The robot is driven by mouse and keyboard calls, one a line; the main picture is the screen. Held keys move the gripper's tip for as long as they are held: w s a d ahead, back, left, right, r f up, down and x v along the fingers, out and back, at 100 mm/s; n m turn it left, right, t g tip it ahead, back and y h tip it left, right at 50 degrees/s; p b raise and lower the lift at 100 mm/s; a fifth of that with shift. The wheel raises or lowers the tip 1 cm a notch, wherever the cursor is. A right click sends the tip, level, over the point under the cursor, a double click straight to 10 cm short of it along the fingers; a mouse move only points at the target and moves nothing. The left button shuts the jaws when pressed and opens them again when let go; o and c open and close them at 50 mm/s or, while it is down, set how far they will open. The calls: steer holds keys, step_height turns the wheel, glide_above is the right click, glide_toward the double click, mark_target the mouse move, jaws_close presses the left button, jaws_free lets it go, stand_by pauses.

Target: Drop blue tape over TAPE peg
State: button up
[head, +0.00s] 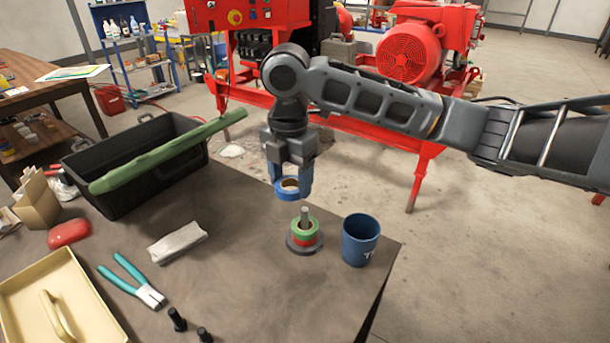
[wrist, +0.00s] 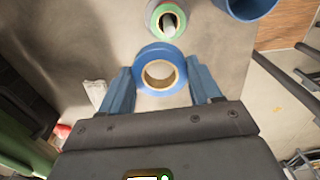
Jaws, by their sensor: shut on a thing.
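A ring of blue tape (head: 288,190) with a tan core is held between the fingers of my gripper (head: 292,182), above the table. In the wrist view the blue tape (wrist: 160,70) lies flat between the two blue fingers of my gripper (wrist: 160,90). The TAPE peg (head: 304,215) is a grey post on a dark round base, with a green tape ring (head: 303,229) over a red one around it. In the wrist view the peg (wrist: 168,24) shows just beyond the blue tape, inside the green ring. The held tape is beside the peg, not over it.
A blue cup (head: 360,240) stands right of the peg, near the table edge. A black bin (head: 150,195) with a long green object (head: 165,152) across it is at left. Pliers (head: 135,281), a grey cloth (head: 177,243) and a cream tray (head: 75,300) lie nearer.

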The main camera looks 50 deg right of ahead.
mark_target(305, 209)
steer(key=s+d+n, duration=0.1)
steer(key=d+n, duration=0.1)
steer(key=n, duration=0.1)
steer(key=shift+s+d+r, duration=0.1)
steer(key=shift+s+r, duration=0.25)
steer(key=shift+s, duration=0.05)
steer(key=shift+f+b, duration=2.1)
steer(key=shift+f, duration=0.4)
steer(key=shift+f, duration=0.3)
steer(key=o, duration=1)
steer(key=shift+r, duration=3.9)
